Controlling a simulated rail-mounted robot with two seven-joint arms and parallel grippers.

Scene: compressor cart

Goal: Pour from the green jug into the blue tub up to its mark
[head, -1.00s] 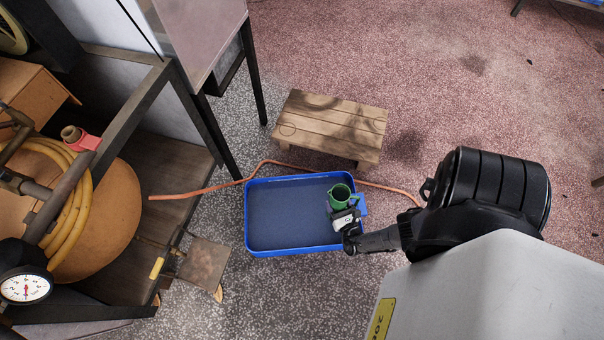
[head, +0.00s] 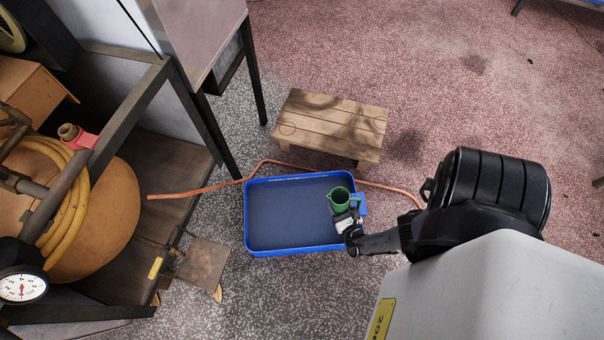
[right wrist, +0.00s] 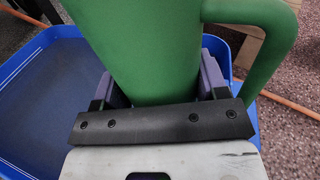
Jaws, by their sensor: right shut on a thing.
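The green jug (head: 339,199) is over the right end of the blue tub in the head view. It looks close to upright, with its dark open mouth facing up. The blue tub (head: 294,250) sits on the speckled floor, and its rim also shows in the right wrist view (right wrist: 55,34). My right gripper (head: 345,222) is shut on the jug; the jug's green side (right wrist: 150,50) stands between the fingers in the right wrist view. My left gripper is not in view.
A wooden step stool (head: 330,125) stands behind the tub. An orange hose (head: 215,187) runs along the tub's far side. The cart (head: 165,170) with a yellow coiled hose (head: 70,210) and a gauge (head: 22,287) is at the left. Open floor lies at the upper right.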

